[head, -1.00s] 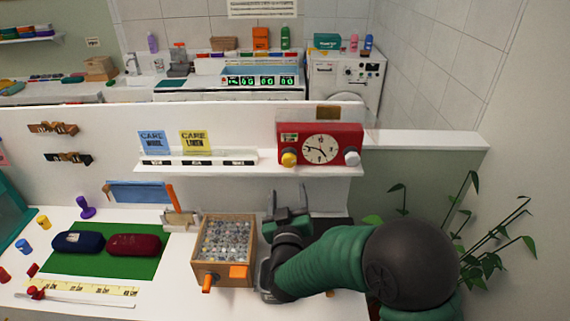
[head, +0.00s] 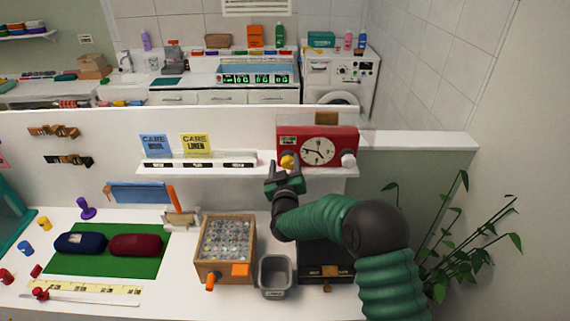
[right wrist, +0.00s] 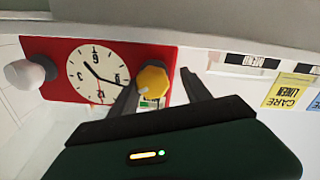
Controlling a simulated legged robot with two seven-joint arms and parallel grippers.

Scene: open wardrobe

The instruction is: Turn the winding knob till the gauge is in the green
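The red clock box (head: 340,138) stands on the white shelf, with a round white dial (head: 317,151). A yellow knob (head: 287,161) is at its lower left and a white knob (head: 348,160) at its lower right. A small gauge window (head: 288,140) is above the yellow knob; its reading is too small to tell. My right gripper (head: 284,168) is in front of the yellow knob. In the right wrist view, which shows the clock upside down, its open fingers (right wrist: 158,88) lie either side of the yellow knob (right wrist: 152,80), with gaps. My left gripper is out of view.
The shelf (head: 225,171) also holds two care cards, blue (head: 153,145) and yellow (head: 195,145). Below are a wooden box (head: 225,250) of clear pieces, a grey bin (head: 276,276) and a black case (head: 325,262). A plant stands at right.

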